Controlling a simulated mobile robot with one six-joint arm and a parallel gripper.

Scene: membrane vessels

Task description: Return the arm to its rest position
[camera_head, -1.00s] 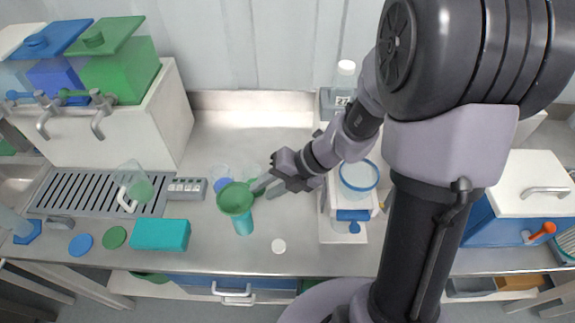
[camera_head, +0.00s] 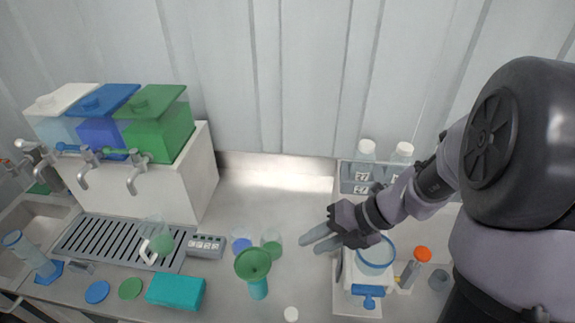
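My gripper (camera_head: 312,243) is in the middle right of the head view, at the end of my arm reaching in from the right. Its two grey fingers point left with a small gap between them, and nothing is seen between them. It hangs above the bench, to the right of a green funnel (camera_head: 253,263) and of a small cup with green contents (camera_head: 272,242). It appears apart from both. My arm passes over the white device with a blue-rimmed round vessel (camera_head: 376,252) and hides part of that area.
A teal bottle (camera_head: 257,289) stands under the funnel. Blue and green tanks (camera_head: 160,130) sit on a white tap housing at the left. A rack with white-capped bottles (camera_head: 366,150) stands at the back, near my arm. The back middle of the bench (camera_head: 275,195) is clear.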

